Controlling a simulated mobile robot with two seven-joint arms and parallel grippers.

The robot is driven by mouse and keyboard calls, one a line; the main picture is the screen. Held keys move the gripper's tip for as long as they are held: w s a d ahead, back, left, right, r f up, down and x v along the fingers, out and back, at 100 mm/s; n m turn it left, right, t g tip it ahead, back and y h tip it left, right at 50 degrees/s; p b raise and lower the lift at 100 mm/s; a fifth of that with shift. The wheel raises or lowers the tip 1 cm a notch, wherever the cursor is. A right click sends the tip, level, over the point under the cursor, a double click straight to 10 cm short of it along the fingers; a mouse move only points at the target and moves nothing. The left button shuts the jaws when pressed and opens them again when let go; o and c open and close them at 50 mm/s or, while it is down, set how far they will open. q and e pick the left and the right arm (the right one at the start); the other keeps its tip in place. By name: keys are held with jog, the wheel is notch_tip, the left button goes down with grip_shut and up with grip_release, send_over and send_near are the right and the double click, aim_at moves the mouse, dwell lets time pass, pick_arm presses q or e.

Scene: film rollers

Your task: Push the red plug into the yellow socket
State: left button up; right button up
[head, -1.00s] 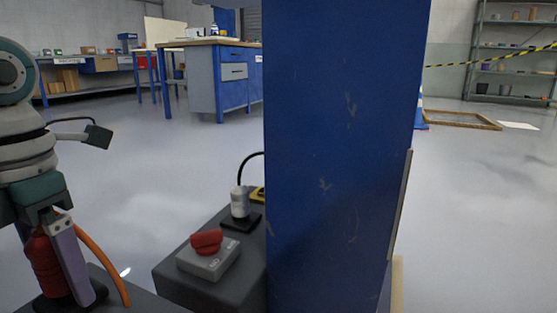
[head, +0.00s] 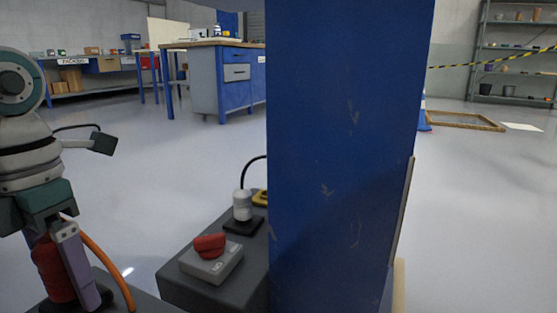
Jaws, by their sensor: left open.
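The red plug (head: 50,268) stands upright at the lower left of the head view, with an orange cable (head: 108,262) beside it. My left gripper (head: 58,262) is open and points down at the plug. One purple-grey finger shows in front of the plug's right side; the other is mostly hidden. I cannot tell whether the fingers touch the plug. The yellow socket (head: 260,197) shows only as a small yellow piece at the left edge of a blue panel, which hides the rest. My right gripper is not in view.
The tall blue panel (head: 348,150) blocks the middle of the view. Open floor lies behind.

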aim_at(50, 238)
pick_arm(q)
grip_shut()
dwell(0.7)
jog(key=shift+r, duration=0.1)
jog(key=shift+r+p, duration=2.9)
